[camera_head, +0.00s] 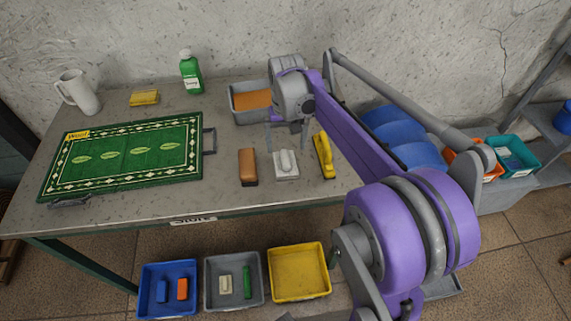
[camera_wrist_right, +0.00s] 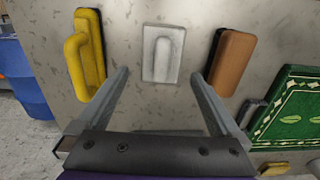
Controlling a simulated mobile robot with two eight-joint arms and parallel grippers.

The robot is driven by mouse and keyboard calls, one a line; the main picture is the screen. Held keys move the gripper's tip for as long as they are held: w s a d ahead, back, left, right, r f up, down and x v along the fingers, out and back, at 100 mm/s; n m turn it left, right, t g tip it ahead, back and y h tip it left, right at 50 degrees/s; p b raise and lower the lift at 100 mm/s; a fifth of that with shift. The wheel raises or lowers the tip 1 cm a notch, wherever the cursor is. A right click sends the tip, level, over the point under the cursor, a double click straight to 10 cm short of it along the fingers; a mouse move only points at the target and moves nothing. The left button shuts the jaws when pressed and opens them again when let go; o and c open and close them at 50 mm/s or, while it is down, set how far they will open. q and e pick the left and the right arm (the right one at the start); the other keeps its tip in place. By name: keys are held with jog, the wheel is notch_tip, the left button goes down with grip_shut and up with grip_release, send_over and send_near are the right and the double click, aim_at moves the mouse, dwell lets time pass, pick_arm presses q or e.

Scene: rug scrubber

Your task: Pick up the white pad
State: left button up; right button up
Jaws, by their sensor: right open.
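The white pad (camera_head: 286,165) with a raised grip lies flat on the grey table, between a brown brush (camera_head: 248,167) and a yellow-handled tool (camera_head: 324,155). In the right wrist view the white pad (camera_wrist_right: 162,53) is just beyond the fingertips, centred between them. My right gripper (camera_head: 288,128) is over the table on the far side of the pad, apart from it. Its two fingers (camera_wrist_right: 160,76) are spread open with nothing between them. My left gripper is not in view.
The green rug (camera_head: 125,160) lies at the left of the table (camera_head: 130,215). A grey bin (camera_head: 235,105) with an orange-brown block stands behind. A jug (camera_head: 78,93), sponge (camera_head: 145,98) and green bottle (camera_head: 190,73) stand at the back. Blue (camera_head: 150,272), grey and yellow bins sit below the front edge.

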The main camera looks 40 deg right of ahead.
aim_at(286, 157)
notch_tip(286, 157, down, 7)
jog(key=shift+a+f, duration=0.1)
jog(key=shift+a, duration=0.05)
jog(key=shift+s, duration=0.1)
jog(key=c, duration=1.1)
notch_tip(286, 157, up, 10)
jog(key=shift+r, duration=0.15)
jog(key=o, duration=0.6)
jog(key=c, duration=0.9)
